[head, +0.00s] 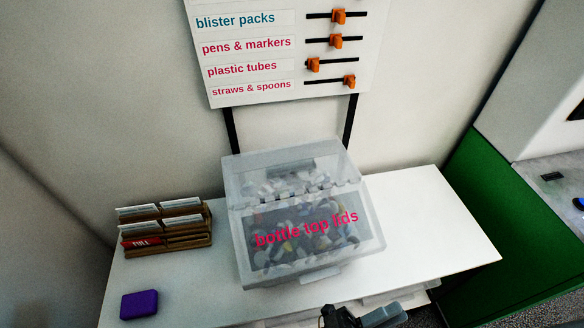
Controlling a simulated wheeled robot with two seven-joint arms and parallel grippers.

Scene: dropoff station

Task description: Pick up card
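A wooden card rack (190,240) stands at the left of the white table. White cards (181,204) stand in its slots, and a red card (141,243) with white lettering, apparently "FULL", sits in the front left slot.
A clear bin (240,250) labelled "bottle top lids" stands mid-table, full of lids. A purple box (139,305) lies at the front left. A sign board (290,98) with orange sliders stands behind. The table (430,220) is clear at right, beside a green panel (500,200).

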